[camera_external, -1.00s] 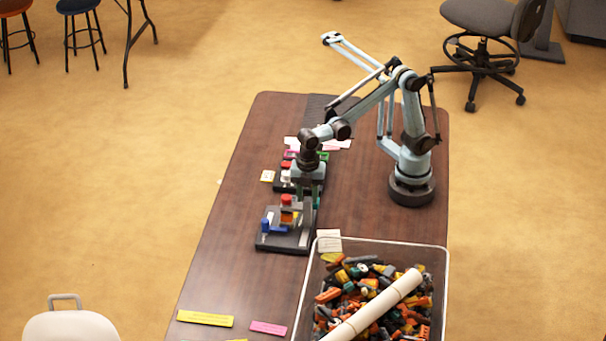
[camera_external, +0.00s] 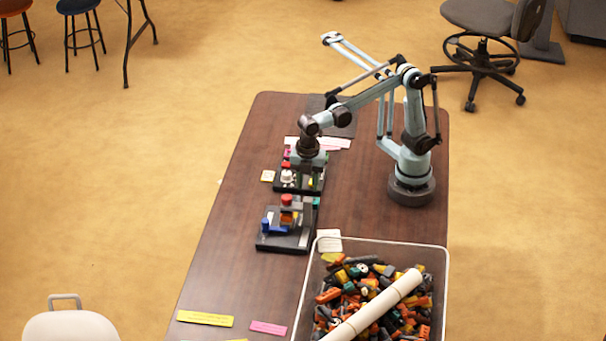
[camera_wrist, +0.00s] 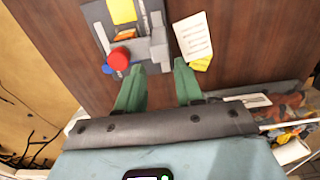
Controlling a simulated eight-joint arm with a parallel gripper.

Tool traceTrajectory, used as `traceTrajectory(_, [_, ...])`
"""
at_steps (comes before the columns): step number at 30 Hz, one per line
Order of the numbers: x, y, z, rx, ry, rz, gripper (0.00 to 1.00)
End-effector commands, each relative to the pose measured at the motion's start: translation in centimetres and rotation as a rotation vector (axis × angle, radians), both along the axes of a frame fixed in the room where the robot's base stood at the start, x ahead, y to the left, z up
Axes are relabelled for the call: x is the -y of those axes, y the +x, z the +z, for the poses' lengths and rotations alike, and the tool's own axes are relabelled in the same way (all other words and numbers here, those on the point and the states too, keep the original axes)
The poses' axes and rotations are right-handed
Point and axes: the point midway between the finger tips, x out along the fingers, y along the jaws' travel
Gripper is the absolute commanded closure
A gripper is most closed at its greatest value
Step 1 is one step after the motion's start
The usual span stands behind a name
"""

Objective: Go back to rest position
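My gripper (camera_wrist: 158,85) shows in the wrist view as two green fingers held apart, with bare brown table between their tips. In the external view my gripper (camera_external: 308,170) hangs over the farther black board, partly hiding it. My arm rises from its base at the table's right side and reaches left. The nearer black board (camera_external: 283,238) carries a red round knob (camera_external: 286,200) and a blue part (camera_external: 267,224). In the wrist view the red knob (camera_wrist: 119,58) lies beyond the left finger, apart from it.
A clear bin (camera_external: 446,285) of loose coloured parts, with a white roll (camera_external: 375,306) on top, stands at the table's near right. Yellow (camera_external: 205,319) and pink (camera_external: 268,328) labels lie at the near left. The table's left side (camera_external: 225,240) is clear.

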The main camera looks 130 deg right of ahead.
Motion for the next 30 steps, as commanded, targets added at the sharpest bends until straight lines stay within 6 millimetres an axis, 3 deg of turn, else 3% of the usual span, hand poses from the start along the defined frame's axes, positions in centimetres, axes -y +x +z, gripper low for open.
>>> traceTrajectory(5, [-0.5, -0.9, 0.3, 0.046, -0.004, -0.057, 0.64])
traceTrajectory(13, [-2.2, -4.7, 0.3, 0.255, 0.024, -0.316, 0.64])
traceTrajectory(21, [-3.6, -8.3, -1.2, 0.464, 0.13, -0.584, 0.64])
traceTrajectory(30, [-4.3, -10.0, -2.8, 0.581, 0.236, -0.748, 0.64])
